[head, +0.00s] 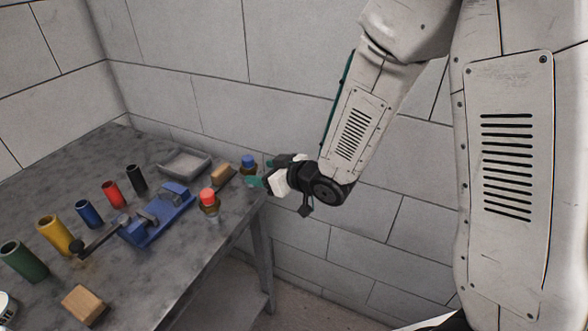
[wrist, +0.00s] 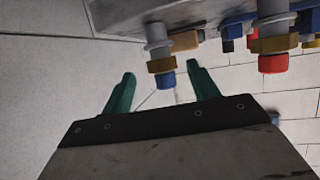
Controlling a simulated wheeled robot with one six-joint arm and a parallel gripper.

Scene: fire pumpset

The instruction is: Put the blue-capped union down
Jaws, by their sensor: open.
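The blue-capped union (head: 249,163) stands upright near the table's right edge at the back in the head view. In the wrist view, which is upside down, the union (wrist: 162,65) shows its blue cap, brass nut and grey body. My gripper (head: 260,178) is open beside the union, at the table's edge. In the wrist view the green fingertips of my gripper (wrist: 160,78) are spread apart, with the blue cap between them in the picture. I see a gap on each side and cannot tell the exact depth. My gripper holds nothing.
A red-capped union (head: 209,201) stands nearby on the grey table (head: 190,265). A wooden block (head: 222,175), a grey tray (head: 184,163) and a blue vise (head: 157,215) are close by. Several coloured cylinders stand further left. A block wall runs behind.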

